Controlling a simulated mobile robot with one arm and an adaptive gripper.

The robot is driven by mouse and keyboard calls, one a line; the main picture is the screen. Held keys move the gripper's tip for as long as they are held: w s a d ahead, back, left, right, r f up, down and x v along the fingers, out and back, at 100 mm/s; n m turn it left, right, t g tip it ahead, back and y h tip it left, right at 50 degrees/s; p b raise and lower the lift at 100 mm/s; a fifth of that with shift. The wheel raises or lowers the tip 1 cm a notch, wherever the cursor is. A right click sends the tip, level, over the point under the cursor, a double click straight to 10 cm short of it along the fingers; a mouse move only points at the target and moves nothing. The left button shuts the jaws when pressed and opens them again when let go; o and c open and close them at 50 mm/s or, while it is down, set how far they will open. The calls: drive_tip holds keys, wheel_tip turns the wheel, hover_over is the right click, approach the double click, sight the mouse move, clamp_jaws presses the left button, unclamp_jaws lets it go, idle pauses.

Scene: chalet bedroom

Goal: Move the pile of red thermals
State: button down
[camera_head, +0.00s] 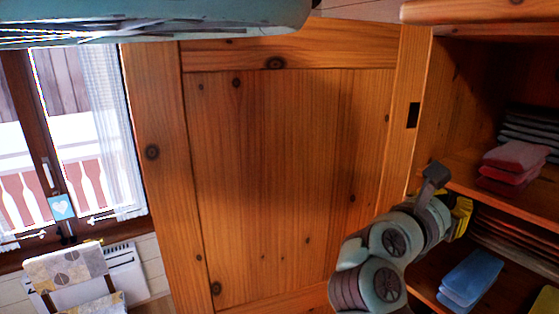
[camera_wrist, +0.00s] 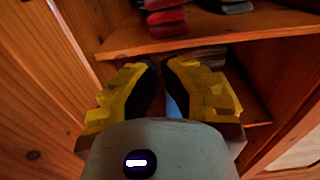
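The pile of red thermals (camera_head: 514,160) lies folded on the upper visible shelf of the wooden wardrobe, in front of a grey pile. In the wrist view the red pile (camera_wrist: 165,18) is at the top, on the shelf beyond my fingers. My gripper (camera_wrist: 162,68) has yellow fingers with dark pads. The fingers are apart with a narrow gap and nothing is seen between them. In the head view my gripper (camera_head: 462,215) is at the wardrobe opening, left of and lower than the red pile, not touching it.
The shelf board (camera_head: 490,183) under the red pile has its front edge just beyond my gripper. A blue pile (camera_head: 470,278) lies on the shelf below. The open wardrobe door (camera_head: 285,170) stands left of my arm. A window and chair are far left.

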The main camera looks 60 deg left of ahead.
drive_tip(key=p, duration=0.2)
approach(488, 181)
drive_tip(key=w, duration=0.5)
drive_tip(key=shift+w+d+r, duration=0.1)
drive_tip(key=shift+w+r, duration=0.1)
drive_tip(key=shift+r, duration=0.05)
drive_tip(key=shift+w+f+p, duration=0.1)
drive_tip(key=shift+w+p, duration=0.5)
drive_tip(key=shift+w, duration=0.1)
drive_tip(key=shift+w+f+p, duration=0.15)
drive_tip(key=shift+w+p, duration=0.45)
drive_tip(key=shift+w, duration=0.15)
drive_tip(key=shift+w, duration=3.1)
drive_tip(key=shift+d, duration=0.1)
